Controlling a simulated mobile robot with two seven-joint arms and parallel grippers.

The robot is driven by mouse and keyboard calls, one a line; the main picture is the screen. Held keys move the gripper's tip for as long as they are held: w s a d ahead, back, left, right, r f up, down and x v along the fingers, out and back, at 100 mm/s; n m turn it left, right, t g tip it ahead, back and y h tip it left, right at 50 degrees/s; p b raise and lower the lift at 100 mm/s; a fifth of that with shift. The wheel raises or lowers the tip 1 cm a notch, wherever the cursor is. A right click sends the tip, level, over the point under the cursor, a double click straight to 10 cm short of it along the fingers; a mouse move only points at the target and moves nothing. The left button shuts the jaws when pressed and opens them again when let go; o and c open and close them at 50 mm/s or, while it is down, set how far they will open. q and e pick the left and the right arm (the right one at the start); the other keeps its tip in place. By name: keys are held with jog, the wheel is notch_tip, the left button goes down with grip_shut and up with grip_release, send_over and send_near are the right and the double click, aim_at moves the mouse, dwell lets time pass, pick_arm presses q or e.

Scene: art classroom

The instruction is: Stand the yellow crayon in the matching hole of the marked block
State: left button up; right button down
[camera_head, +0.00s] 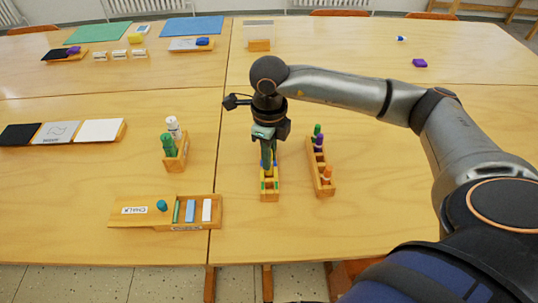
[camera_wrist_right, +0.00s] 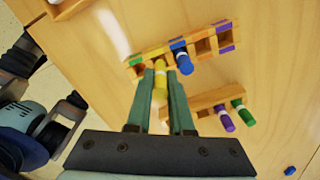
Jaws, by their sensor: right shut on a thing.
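The yellow crayon (camera_wrist_right: 160,82) is held between the fingers of my right gripper (camera_wrist_right: 168,82). In the wrist view its far end lies over or at the marked block; I cannot tell whether it is inside a hole. The marked block (camera_head: 269,197) is a narrow wooden rack with coloured marks, also in the wrist view (camera_wrist_right: 213,43). A blue crayon (camera_wrist_right: 181,60) stands in it beside the yellow one. In the head view my right gripper (camera_head: 268,163) points down over the block and hides much of it. My left gripper is not in view.
A second wooden rack (camera_head: 327,191) at the right holds green, purple and orange crayons. A rack (camera_head: 183,156) at the left holds green and white pieces. A chalk tray (camera_head: 150,220) lies front left. The table between the racks is clear.

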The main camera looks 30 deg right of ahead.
jog(key=shift+f+b, duration=1.4)
jog(key=shift+b, duration=0.1)
dwell(2.1)
dwell(0.3)
jog(key=c, duration=0.7)
grip_release()
jog(key=shift+o, duration=1.1)
jog(key=shift+r, duration=0.15)
jog(key=shift+r+p, duration=2.15)
jog(key=shift+r, duration=0.75)
